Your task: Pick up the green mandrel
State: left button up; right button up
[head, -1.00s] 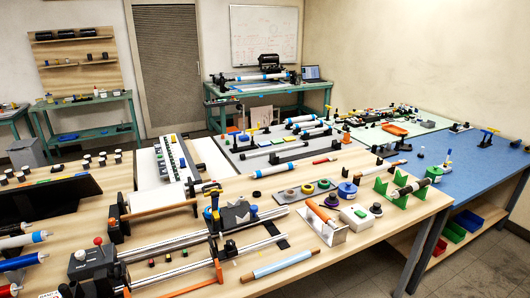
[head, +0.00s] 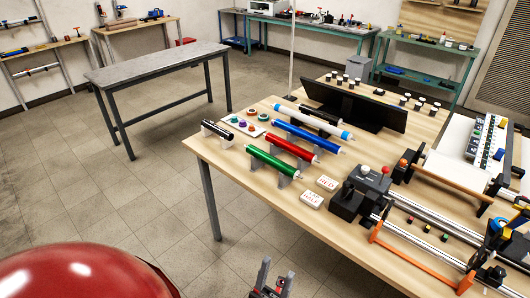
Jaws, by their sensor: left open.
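The green mandrel (head: 271,161) is a long green tube with pale ends. It lies across small grey supports at the near left part of the wooden table. A red mandrel (head: 289,147), a blue mandrel (head: 307,135) and a white mandrel with blue bands (head: 318,121) lie behind it, roughly parallel. My left gripper (head: 276,273) is at the bottom edge of the head view, its two fingers pointing up and apart. It is open, with nothing seen between the fingers, well short of the green mandrel and below it in the picture. My right gripper is not in view.
Two small label cards (head: 312,199) lie right of the mandrels. A black machine with steel rails (head: 426,209) fills the table's right side. A black panel (head: 355,105) stands behind the mandrels. Bare floor and an empty grey table (head: 160,66) are at the left.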

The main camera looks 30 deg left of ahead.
aim_at(285, 168)
jog(key=u, duration=0.95)
